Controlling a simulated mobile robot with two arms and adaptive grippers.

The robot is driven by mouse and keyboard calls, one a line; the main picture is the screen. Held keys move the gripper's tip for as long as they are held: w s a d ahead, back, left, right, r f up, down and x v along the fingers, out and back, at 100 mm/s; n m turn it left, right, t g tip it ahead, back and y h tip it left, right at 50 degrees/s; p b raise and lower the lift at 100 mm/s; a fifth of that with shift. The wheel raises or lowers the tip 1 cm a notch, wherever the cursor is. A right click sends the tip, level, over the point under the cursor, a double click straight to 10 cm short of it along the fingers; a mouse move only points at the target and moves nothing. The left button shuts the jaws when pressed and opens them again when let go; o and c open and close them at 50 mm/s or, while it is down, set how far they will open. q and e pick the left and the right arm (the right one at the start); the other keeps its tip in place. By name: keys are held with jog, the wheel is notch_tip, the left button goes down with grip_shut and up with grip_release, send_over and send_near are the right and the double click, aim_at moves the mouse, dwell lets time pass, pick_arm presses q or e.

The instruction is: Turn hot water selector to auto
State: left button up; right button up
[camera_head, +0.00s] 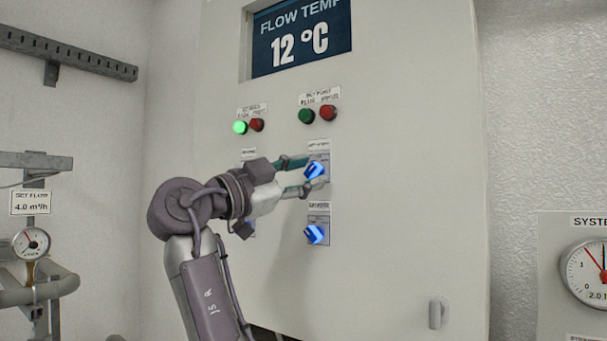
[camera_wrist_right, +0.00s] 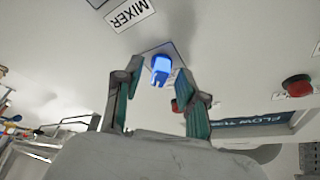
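A blue selector knob (camera_head: 316,171) is on the white cabinet front, in the upper right of the selector group; its label is too blurred to read. My right gripper (camera_head: 307,177) is at this knob, one finger above and one below. In the right wrist view the fingers are apart and the blue knob (camera_wrist_right: 161,69) shows beyond and between their tips; I cannot tell whether they touch it. A second blue knob (camera_head: 314,234) is directly below. A label reading MIXER (camera_wrist_right: 130,15) shows in the wrist view. My left gripper is not in view.
Above the knobs are a lit green lamp (camera_head: 240,127), red and dark green buttons, and a display (camera_head: 301,38) reading 12 °C. My right arm hides most of the left selector column. A cabinet handle (camera_head: 438,312) sits lower right.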

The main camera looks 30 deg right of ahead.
jog(key=v, duration=1.2)
jog(key=shift+f, duration=0.1)
